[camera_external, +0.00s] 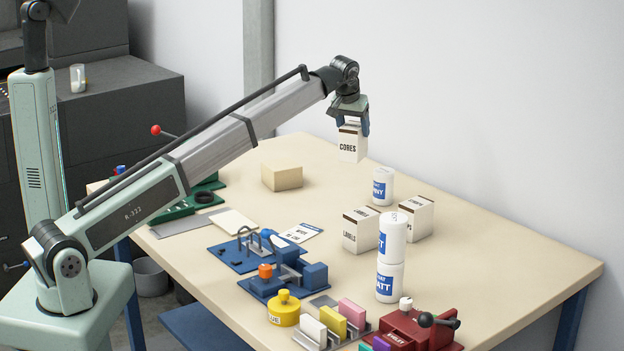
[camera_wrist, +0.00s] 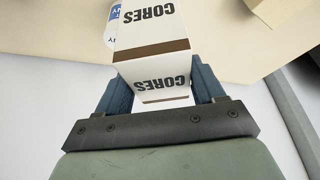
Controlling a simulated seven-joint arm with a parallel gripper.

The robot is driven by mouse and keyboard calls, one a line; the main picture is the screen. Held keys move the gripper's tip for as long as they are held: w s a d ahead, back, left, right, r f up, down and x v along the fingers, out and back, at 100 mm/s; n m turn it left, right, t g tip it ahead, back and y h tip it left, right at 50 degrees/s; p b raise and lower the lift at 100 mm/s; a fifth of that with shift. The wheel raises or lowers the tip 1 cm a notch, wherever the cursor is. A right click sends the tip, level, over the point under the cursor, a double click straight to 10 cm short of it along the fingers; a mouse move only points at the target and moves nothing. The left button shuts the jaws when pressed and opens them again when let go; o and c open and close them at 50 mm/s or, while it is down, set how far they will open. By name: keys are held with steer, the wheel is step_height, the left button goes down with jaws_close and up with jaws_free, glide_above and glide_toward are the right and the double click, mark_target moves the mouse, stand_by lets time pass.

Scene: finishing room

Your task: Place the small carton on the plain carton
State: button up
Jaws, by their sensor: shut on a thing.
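My gripper (camera_external: 350,124) is shut on the small carton (camera_external: 351,145), a white box with a brown band and the word CORES. It holds the carton in the air over the far part of the table. In the wrist view the carton (camera_wrist: 155,65) sits between the two blue fingers of my gripper (camera_wrist: 160,88). The plain carton (camera_external: 282,176), a low beige box without print, stands on the table to the left of and below the held carton in the outside view. It shows partly at the top right of the wrist view (camera_wrist: 236,20).
Labelled white cartons (camera_external: 364,230) (camera_external: 417,218) and a white can (camera_external: 382,186) stand to the right. Two white cans are stacked (camera_external: 391,240) nearer the front. Table around the plain carton is clear.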

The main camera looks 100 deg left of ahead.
steer(key=s+a+r+n, duration=0.1)
steer(key=s+a, duration=0.3)
steer(key=s, duration=0.4)
steer(key=s+a+r+n+g, duration=0.1)
steer(key=s+a, duration=0.3)
steer(key=s, duration=0.3)
steer(key=s+a+n, duration=0.1)
steer(key=s+a, duration=0.4)
steer(key=s, duration=0.3)
step_height(320, 180, down, 10)
steer(key=shift+s+r, duration=0.2)
steer(key=shift+r, duration=0.05)
steer(key=shift+d+f, duration=0.1)
steer(key=shift+d, duration=0.05)
steer(key=o, duration=1.2)
steer(key=v, duration=1.2)
steer(key=shift+w+d, duration=0.1)
steer(key=shift+d, duration=0.05)
